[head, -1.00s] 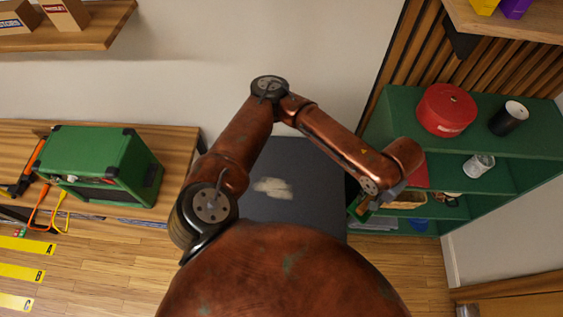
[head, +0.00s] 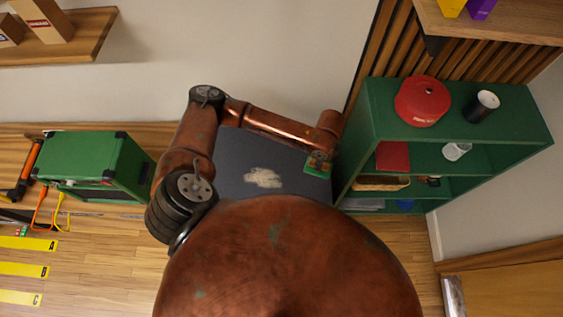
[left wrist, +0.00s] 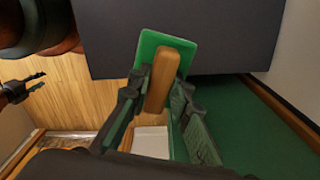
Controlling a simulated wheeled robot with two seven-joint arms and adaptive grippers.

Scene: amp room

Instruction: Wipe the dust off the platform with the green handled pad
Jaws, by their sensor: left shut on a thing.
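The platform (head: 232,175) is a dark grey flat surface against the wall. A pale dust patch (head: 263,178) lies near its middle. My left gripper (head: 322,156) is at the platform's right edge, shut on the wooden handle (left wrist: 162,82) of the green pad (head: 316,168). In the left wrist view the pad (left wrist: 168,47) overlaps the platform's edge (left wrist: 225,35); I cannot tell if it touches. The pad is apart from the dust. My right gripper (left wrist: 38,82) shows small at the left of the left wrist view, its fingers apart and empty.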

